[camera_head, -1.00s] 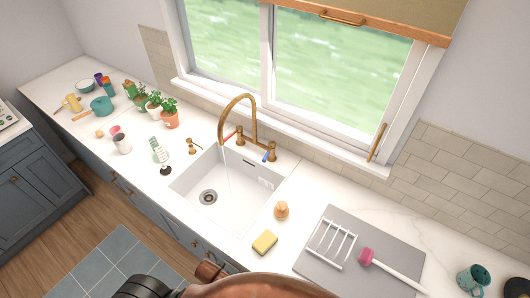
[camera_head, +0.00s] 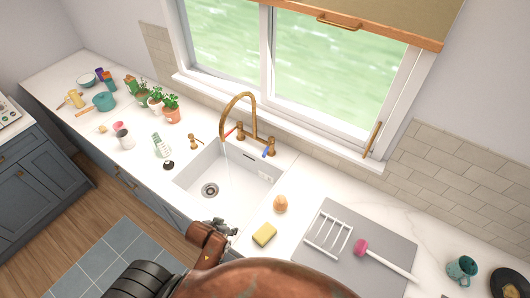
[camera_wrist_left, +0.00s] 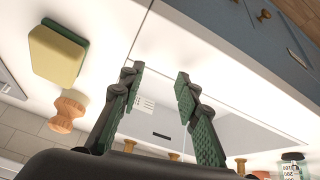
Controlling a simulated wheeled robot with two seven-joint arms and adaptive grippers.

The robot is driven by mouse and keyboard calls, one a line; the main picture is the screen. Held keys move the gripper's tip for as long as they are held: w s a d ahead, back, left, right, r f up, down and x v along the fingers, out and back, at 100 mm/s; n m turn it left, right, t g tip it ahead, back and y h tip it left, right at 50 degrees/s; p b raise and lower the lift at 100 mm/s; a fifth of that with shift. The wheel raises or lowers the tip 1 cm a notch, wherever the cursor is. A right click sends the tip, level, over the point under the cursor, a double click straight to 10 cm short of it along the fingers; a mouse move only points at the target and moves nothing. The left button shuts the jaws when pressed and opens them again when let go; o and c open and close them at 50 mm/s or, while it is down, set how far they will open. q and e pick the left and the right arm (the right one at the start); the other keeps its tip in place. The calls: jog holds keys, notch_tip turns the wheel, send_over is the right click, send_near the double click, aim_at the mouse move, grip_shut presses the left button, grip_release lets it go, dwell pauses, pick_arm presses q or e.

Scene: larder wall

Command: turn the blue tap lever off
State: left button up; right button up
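The brass tap (camera_head: 240,115) arches over the white sink (camera_head: 245,203), and a thin stream of water falls from its spout. The blue lever (camera_head: 266,153) is on the right-hand valve, and the red lever (camera_head: 229,132) is on the left-hand one. My left gripper (camera_head: 230,228) is at the sink's front edge, well short of the blue lever. In the left wrist view its two padded fingers (camera_wrist_left: 158,88) are apart with nothing between them. My right gripper is not in view.
A yellow sponge (camera_head: 264,234) and an orange-brown knobbed object (camera_head: 280,204) stand right of the sink. A grey mat (camera_head: 390,243) holds a white rack (camera_head: 328,235) and a pink-headed brush (camera_head: 361,246). A soap dispenser (camera_head: 193,141) stands left of the tap.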

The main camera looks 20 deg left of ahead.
pick_arm(q)
jog(key=w+r+n+t+h, duration=0.1)
jog(key=w+r+n+t, duration=0.2)
jog(key=w, duration=0.7)
jog(key=w+r+n+t, duration=0.2)
jog(key=w+t, duration=0.1)
jog(key=w, duration=0.7)
jog(key=n+t+y+p, duration=0.1)
jog(key=n+t, duration=0.3)
jog(key=n, duration=0.1)
send_near(265, 151)
jog(key=w+f, duration=0.1)
jog(key=w, duration=0.3)
jog(key=w+f, duration=0.1)
jog(key=w, duration=0.4)
jog(key=shift+w+d+f+p, duration=0.1)
jog(key=shift+w+f+p, duration=0.2)
jog(key=shift+f, duration=0.1)
grip_shut()
